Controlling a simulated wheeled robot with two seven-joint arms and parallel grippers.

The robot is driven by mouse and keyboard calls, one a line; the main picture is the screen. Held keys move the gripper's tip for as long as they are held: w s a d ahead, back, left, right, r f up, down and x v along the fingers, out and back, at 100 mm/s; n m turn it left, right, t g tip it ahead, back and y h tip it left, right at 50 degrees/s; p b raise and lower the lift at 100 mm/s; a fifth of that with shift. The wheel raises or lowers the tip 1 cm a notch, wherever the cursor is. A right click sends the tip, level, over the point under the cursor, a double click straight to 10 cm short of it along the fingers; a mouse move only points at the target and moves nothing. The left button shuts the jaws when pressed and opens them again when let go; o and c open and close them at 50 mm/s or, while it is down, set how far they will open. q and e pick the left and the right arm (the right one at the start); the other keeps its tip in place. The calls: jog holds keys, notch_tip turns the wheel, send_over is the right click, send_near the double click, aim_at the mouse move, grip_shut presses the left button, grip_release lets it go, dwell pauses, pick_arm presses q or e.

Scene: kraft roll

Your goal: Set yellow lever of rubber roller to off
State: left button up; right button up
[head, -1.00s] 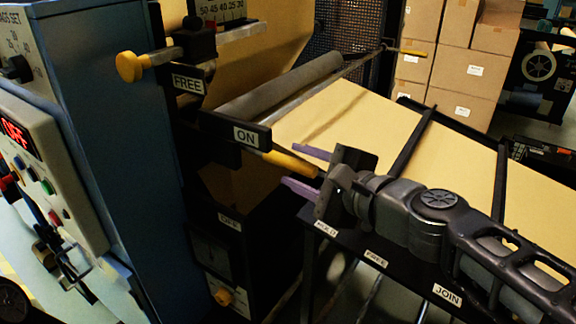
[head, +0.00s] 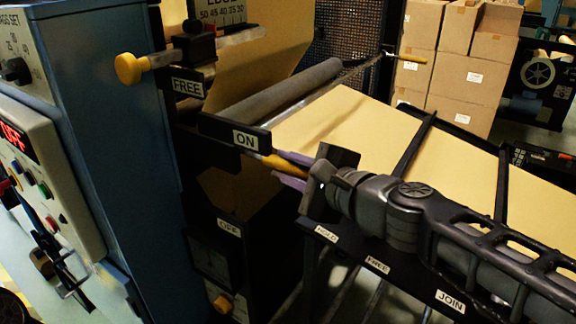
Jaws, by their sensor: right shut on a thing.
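The yellow lever (head: 268,158) of the rubber roller sticks out just right of the black ON label plate (head: 245,138). The dark rubber roller (head: 290,92) lies behind it, at the top of the brown paper sheet. An OFF label (head: 229,227) is lower down on the black machine side. My right gripper (head: 284,169), with purple fingers, comes in from the right and is shut on the yellow lever. The fingers hide part of the lever's outer end. My left gripper is not in view.
A yellow knob (head: 130,68) on a rod is at upper left by the FREE label (head: 187,86). A blue control cabinet (head: 110,140) stands at left. A black rail with HOLD, FREE and JOIN labels (head: 450,300) runs below my right arm.

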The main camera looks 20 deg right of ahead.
grip_shut()
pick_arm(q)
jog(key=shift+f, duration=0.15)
pick_arm(e)
jog(key=shift+f, duration=0.1)
dwell(0.7)
